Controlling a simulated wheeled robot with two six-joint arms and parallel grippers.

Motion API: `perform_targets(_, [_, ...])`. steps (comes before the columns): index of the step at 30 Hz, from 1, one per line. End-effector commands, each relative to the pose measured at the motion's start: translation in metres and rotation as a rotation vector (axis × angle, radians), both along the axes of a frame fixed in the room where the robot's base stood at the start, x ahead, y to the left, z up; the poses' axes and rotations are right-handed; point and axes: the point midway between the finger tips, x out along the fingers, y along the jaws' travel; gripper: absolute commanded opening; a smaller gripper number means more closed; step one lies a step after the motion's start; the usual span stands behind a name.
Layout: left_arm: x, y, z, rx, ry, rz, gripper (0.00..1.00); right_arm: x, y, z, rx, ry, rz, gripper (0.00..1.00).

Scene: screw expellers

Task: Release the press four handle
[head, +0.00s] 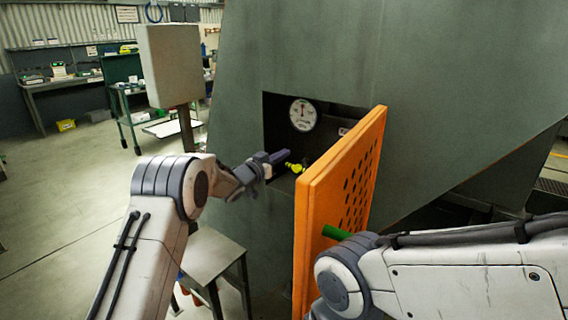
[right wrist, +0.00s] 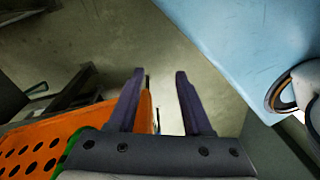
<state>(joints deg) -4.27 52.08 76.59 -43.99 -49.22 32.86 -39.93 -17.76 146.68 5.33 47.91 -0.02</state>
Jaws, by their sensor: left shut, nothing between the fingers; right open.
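The press is a large dark green housing (head: 400,70) with a square opening. Its orange perforated door (head: 318,215) stands swung out. Inside the opening are a round white gauge (head: 303,114) and a small yellow handle (head: 294,167). My left gripper (head: 282,156) is shut and empty at the opening, close to the yellow handle; I cannot tell whether they touch. My right gripper (right wrist: 160,75) is open and empty in the right wrist view, beside the orange door (right wrist: 38,150). The right arm hides it in the head view.
A green bar (head: 336,233) shows beside the door, partly behind my right arm. A grey box on a post (head: 172,66) stands left of the press. A small metal table (head: 208,255) stands below my left arm. A trolley and workbench are at the back left; open floor lies between.

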Motion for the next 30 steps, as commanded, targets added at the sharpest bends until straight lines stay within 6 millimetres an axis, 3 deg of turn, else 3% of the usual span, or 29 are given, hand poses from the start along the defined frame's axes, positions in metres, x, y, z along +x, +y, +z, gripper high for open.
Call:
perform_targets(6, [0.010,-0.007,-0.028,0.001,0.003,0.000,0.00,0.000,0.000,0.000,0.000,0.000,0.000,0.50])
perform_targets(10, [0.012,-0.008,-0.036,0.000,0.001,0.000,0.00,0.000,0.000,0.000,0.000,0.000,0.000,0.50])
perform_targets(30, [0.012,-0.008,-0.039,-0.034,0.025,0.000,0.00,0.000,0.000,0.004,0.000,0.000,0.000,0.50])
